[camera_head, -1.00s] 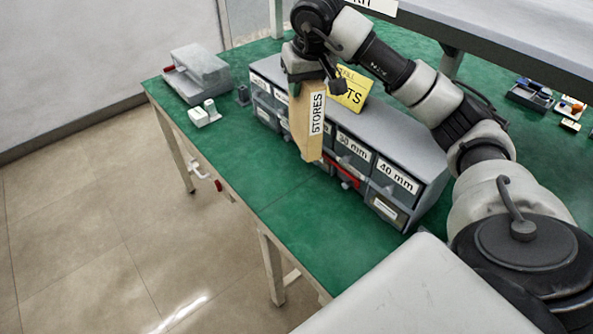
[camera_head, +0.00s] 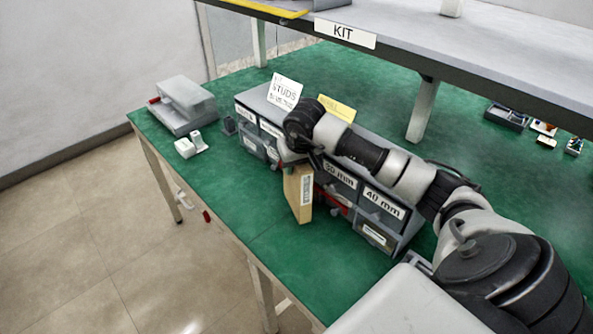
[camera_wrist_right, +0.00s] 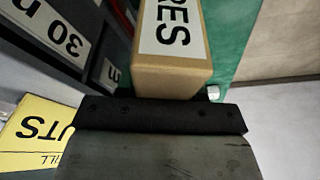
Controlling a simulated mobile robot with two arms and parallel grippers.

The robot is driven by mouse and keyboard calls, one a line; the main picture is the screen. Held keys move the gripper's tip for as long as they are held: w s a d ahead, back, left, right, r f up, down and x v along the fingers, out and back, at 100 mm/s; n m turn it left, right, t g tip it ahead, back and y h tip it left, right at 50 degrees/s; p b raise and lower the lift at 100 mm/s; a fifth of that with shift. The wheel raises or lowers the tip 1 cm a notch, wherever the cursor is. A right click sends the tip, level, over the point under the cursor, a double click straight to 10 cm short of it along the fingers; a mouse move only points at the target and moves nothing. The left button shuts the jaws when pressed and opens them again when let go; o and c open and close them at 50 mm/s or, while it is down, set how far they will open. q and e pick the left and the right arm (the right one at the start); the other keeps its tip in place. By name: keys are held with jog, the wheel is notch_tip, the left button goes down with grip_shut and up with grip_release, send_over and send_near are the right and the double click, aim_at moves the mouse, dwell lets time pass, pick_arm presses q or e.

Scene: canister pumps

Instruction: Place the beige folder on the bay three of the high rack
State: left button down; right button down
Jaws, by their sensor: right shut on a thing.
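The beige folder (camera_head: 299,195) hangs upright below my right gripper (camera_head: 298,163), with its white label facing right. The right gripper is shut on its upper end, just in front of the drawer cabinet. In the right wrist view the folder (camera_wrist_right: 176,70) comes out from the dark gripper edge (camera_wrist_right: 160,115), with the letters "RES" showing. The fingertips are hidden. I cannot tell whether the folder's lower end touches the green bench. A raised grey shelf with a "KIT" label (camera_head: 345,33) runs across the back. I cannot tell which rack bay is which. My left gripper is not in view.
The grey drawer cabinet (camera_head: 388,207) stands close behind the folder, with a white "STUDS" card (camera_head: 285,92) and a yellow card (camera_head: 337,107) on top. A grey device (camera_head: 183,104) stands at left. The green bench (camera_head: 290,252) is clear in front.

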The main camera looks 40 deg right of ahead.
jog(key=shift+f, duration=1.6)
jog(key=c, duration=0.7)
grip_release()
